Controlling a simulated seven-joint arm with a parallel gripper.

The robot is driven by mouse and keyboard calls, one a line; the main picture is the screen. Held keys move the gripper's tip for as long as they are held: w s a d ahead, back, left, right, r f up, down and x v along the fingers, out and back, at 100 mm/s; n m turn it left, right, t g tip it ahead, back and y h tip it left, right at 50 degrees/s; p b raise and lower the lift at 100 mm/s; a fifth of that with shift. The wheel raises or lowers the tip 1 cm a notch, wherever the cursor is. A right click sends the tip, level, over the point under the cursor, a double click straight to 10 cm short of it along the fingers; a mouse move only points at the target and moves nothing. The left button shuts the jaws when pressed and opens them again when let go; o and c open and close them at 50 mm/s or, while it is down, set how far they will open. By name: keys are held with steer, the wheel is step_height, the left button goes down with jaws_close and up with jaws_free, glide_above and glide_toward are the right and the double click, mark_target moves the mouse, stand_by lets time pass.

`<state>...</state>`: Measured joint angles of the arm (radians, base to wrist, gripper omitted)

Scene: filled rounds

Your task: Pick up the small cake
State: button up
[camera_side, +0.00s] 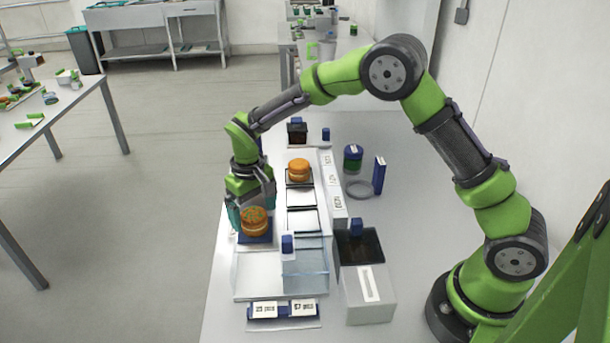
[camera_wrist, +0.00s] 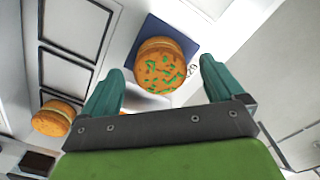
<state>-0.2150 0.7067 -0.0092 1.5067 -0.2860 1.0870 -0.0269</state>
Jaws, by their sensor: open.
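A small round orange cake with green bits on top (camera_side: 255,221) sits on a dark blue square pad (camera_side: 247,238). It also shows in the wrist view (camera_wrist: 160,67), on the blue pad (camera_wrist: 184,38), just beyond my fingertips. My gripper (camera_side: 252,205) points down at this cake, with its teal fingers spread. In the wrist view my gripper (camera_wrist: 164,80) is open, and the cake lies ahead of the gap between the fingers. A second, plain orange layered cake (camera_side: 299,170) sits on a dark square farther back; it shows at lower left in the wrist view (camera_wrist: 54,117).
A row of dark-framed white squares (camera_side: 301,220) runs beside the cake. A clear tray (camera_side: 305,268) and label cards (camera_side: 284,310) lie in front. A grey box with a dark top (camera_side: 368,295), a blue jar (camera_side: 353,158), a blue upright block (camera_side: 379,175) and a grey ring (camera_side: 358,190) stand right.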

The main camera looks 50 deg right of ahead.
mark_target(254, 214)
steer(key=shift+f, duration=1.35)
steer(key=c, duration=0.7)
steer(key=shift+c, duration=0.2)
steer(key=shift+r, duration=0.15)
step_height(254, 214, up, 8)
steer(key=shift+r, duration=0.15)
steer(key=shift+s+a+r+n, duration=0.15)
steer(key=shift+s+a+r, duration=0.15)
steer(key=shift+a+r, duration=0.25)
steer(key=shift+s+a+r+n, duration=0.15)
steer(key=shift+s+a+r, duration=0.2)
steer(key=shift+r, duration=0.25)
steer(key=s+a+n, duration=0.5)
steer(key=s+a, duration=0.1)
steer(key=s, duration=0.2)
steer(key=shift+n, duration=0.3)
steer(key=f, duration=0.6)
steer(key=shift+s+a+f, duration=0.2)
steer(key=shift+s+a, duration=0.05)
steer(key=shift+s, duration=0.15)
steer(key=shift+f, duration=2.1)
